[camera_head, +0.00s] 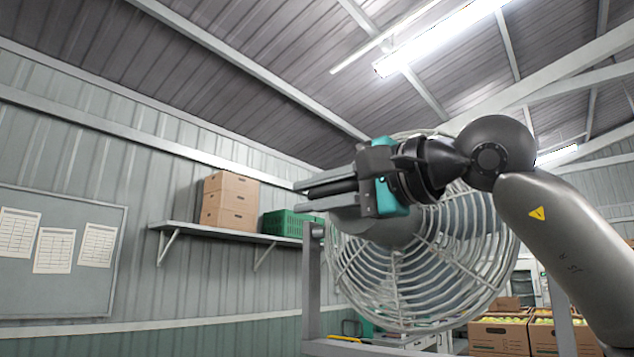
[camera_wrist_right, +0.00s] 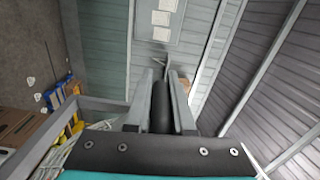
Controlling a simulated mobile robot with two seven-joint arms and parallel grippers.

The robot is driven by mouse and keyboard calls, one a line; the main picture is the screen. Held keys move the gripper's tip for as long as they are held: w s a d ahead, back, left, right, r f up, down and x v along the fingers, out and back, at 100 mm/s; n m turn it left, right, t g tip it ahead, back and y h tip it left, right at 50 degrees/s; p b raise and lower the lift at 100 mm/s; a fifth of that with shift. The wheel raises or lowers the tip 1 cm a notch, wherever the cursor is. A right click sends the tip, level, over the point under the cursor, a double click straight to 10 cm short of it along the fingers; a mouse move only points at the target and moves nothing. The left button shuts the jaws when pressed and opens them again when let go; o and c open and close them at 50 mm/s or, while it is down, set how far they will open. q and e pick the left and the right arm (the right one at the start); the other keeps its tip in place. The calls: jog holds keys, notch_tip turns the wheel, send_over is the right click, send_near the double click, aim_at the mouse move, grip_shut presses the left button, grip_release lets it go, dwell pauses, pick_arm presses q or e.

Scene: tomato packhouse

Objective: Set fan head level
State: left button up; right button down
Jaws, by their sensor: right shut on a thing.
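The fan head (camera_head: 418,300) is a round wire cage with a grey motor housing (camera_head: 395,235) at its middle. It sits in a grey frame (camera_head: 312,285) and looks tilted; my arm hides its upper part. My right gripper (camera_head: 312,194) is in front of the housing, its fingers pointing left. It is shut on a dark round handle (camera_wrist_right: 161,108), which lies between the two grey fingers in the right wrist view. The handle's root on the fan is hidden by the gripper in the head view. My left gripper is in neither view.
A wall shelf (camera_head: 225,233) holds cardboard boxes (camera_head: 229,200) and a green crate (camera_head: 284,224) left of the fan. A notice board (camera_head: 60,285) hangs farther left. Cartons of produce (camera_head: 498,337) stand behind the fan at lower right. Space left of the gripper looks clear.

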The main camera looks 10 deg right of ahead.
jog(key=shift+f, duration=0.65)
jog(key=c, duration=0.8)
grip_release()
jog(key=b+v, duration=0.3)
jog(key=v, duration=1.2)
jog(key=shift+s+d, duration=0.1)
